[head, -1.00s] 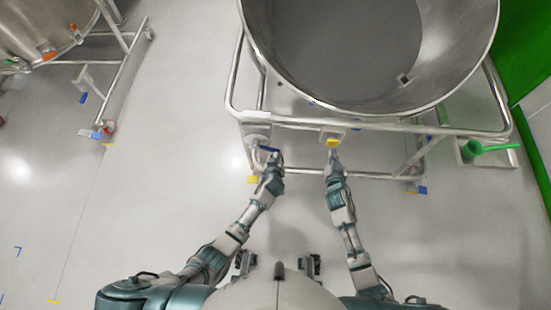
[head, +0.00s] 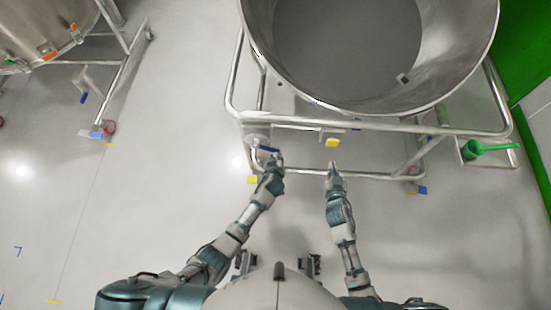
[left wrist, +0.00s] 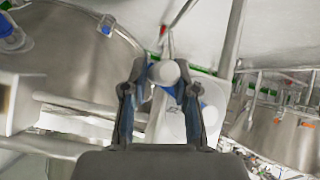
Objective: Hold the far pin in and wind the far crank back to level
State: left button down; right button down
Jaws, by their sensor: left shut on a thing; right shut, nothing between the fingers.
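A large steel bowl (head: 355,108) hangs in a tubular frame in front of me. A crank with a blue handle (head: 268,149) is at the frame's front left post. My left gripper (head: 272,160) is shut on the handle, which shows between its fingers (left wrist: 166,92) in the left wrist view as a pale round end with blue around it. A yellow part (head: 332,142), perhaps the pin, sits on the frame's front rail. My right gripper (head: 334,166) is shut and empty, just short of the yellow part with a gap between. The crank arm's tilt is hard to tell.
A green scoop (head: 475,149) lies on a tray at the frame's right. Another steel vessel (head: 40,30) on a frame stands at the upper left. Yellow and blue marks are on the floor.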

pick_arm(q)
jog(key=shift+d, duration=0.15)
jog(key=c, duration=0.8)
grip_release()
jog(key=s, duration=1)
